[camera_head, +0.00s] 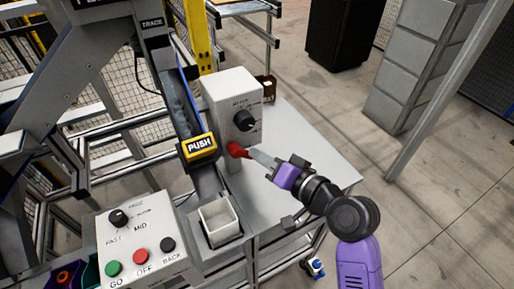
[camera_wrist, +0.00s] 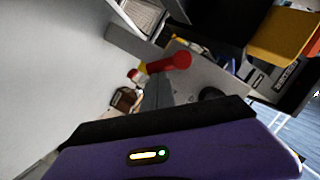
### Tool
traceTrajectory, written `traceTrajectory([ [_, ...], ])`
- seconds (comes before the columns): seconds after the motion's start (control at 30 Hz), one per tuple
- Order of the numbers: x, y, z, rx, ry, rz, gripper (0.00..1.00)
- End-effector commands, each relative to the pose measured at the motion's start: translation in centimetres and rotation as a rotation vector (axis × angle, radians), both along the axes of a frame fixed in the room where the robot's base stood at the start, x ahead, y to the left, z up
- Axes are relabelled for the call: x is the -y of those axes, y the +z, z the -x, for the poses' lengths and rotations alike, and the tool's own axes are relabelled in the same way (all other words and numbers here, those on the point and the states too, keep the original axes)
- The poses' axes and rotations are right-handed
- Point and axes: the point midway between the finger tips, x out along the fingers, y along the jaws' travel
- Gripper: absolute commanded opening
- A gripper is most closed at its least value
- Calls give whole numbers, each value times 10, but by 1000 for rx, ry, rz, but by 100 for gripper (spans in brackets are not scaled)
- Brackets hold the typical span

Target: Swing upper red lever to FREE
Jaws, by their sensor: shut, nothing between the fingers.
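A red lever (camera_head: 237,150) sticks out low on the front of a white control box (camera_head: 225,88) with a black knob (camera_head: 243,120). It is the only red lever I can make out; the box lettering is too small to read. In the wrist view the red lever (camera_wrist: 165,64) lies just beyond my fingertips, its rounded end to the right. My gripper (camera_head: 255,155) is shut and empty, its grey fingers close to the lever's right side. In the wrist view my gripper (camera_wrist: 157,84) points at the lever. I cannot tell whether they touch.
A chute with a yellow PUSH flap (camera_head: 199,146) stands left of the box, above a white square bin (camera_head: 218,222). A button panel (camera_head: 140,240) is at the front left.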

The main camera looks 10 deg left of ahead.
Motion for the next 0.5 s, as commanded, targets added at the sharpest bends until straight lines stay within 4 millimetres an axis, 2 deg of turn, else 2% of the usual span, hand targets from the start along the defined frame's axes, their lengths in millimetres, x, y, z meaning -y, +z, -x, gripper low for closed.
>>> traceTrajectory([
  [0.03, 0, -6, 0, -28, 0, -37, 0],
  [0.5, -8, -24, 6, -272, 1, -397, 0],
])
